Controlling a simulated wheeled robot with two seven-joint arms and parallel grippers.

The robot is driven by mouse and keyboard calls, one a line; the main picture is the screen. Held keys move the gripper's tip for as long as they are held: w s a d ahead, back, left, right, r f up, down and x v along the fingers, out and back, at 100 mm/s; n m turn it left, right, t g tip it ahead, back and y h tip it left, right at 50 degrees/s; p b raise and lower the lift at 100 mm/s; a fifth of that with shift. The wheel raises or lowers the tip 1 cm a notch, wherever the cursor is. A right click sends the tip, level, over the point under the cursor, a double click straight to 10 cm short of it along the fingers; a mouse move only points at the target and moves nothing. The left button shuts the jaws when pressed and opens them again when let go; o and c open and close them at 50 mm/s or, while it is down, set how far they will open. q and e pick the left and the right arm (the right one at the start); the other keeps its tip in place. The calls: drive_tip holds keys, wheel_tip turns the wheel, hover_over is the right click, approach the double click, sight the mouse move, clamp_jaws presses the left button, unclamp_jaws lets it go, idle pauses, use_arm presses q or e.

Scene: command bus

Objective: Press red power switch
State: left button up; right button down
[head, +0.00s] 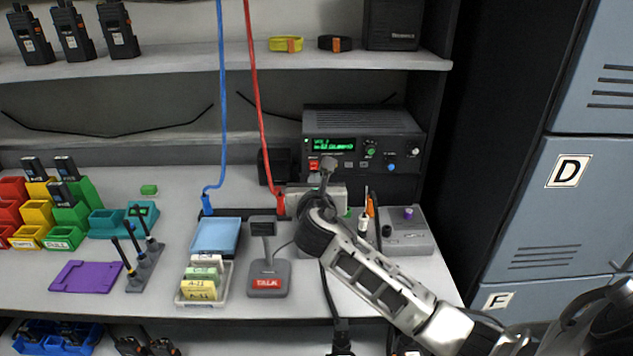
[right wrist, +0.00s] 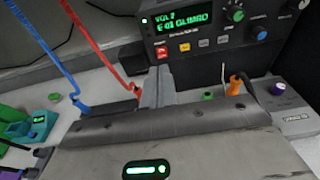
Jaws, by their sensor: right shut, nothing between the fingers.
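The radio (head: 395,130) is a dark box with a green lit display, at the back of the desk. The red power switch (head: 313,165) is at the lower left of its front. It also shows in the right wrist view (right wrist: 159,52), left of a yellow button. My right gripper (head: 328,165) is shut and empty. In the head view its tips overlap the radio's lower front, just right of the red switch. In the right wrist view the fingers (right wrist: 158,86) point toward the radio below the switch; I cannot tell whether they touch it. My left gripper is not in view.
A blue cable (head: 220,100) and a red cable (head: 252,80) hang left of the radio. A talk microphone (head: 267,280) and a card tray (head: 205,298) stand in front. A grey box with a purple knob (head: 408,245) is right of my arm. Lockers (head: 565,210) stand at the right.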

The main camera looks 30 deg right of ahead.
drive_tip(key=shift+s+a+r, duration=0.35)
drive_tip(key=shift+s, duration=0.3)
drive_tip(key=shift+s+a+r, duration=0.35)
drive_tip(key=shift+s, duration=0.25)
